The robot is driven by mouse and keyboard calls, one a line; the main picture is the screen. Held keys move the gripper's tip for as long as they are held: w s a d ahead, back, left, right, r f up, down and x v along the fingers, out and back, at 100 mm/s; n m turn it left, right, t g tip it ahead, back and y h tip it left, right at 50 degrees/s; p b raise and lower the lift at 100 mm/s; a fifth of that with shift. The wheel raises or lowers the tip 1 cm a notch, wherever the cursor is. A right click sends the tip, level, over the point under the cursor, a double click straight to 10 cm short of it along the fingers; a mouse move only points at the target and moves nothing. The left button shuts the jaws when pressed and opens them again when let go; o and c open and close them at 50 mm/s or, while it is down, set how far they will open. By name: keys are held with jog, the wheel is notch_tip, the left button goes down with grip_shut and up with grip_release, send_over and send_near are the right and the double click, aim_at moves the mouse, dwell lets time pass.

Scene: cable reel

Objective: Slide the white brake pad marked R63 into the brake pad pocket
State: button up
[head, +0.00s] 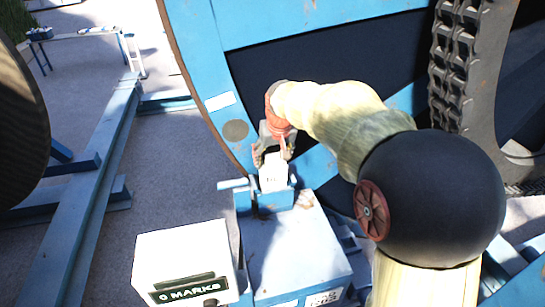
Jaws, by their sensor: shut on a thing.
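My gripper (272,152) is near the middle of the head view, in front of the big blue reel. Its fingers point down and are shut on a small white block, the brake pad (273,177). The pad's marking is too small to read. The pad is at the top of a blue bracket, which looks like the brake pad pocket (273,201), on top of a blue housing (290,245). Its lower end meets the bracket in the picture; I cannot tell how far it is inside.
A white box (185,255) with a dark "MARKS" plate stands at the lower left of the housing. The blue reel (205,60) rises close behind my gripper. Blue floor beams (105,175) run at left. A bench (85,35) stands far back left.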

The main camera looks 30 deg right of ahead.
jog(key=shift+f+b, duration=0.85)
jog(key=shift+f, duration=0.35)
jog(key=shift+f, duration=0.35)
jog(key=shift+f+b, duration=0.95)
jog(key=shift+f, duration=0.1)
jog(key=shift+f, duration=0.3)
jog(key=shift+f+b, duration=0.35)
jog(key=shift+b, duration=0.1)
dwell(0.4)
jog(key=o, duration=2.2)
jog(key=shift+f, duration=0.1)
jog(key=shift+c, duration=0.2)
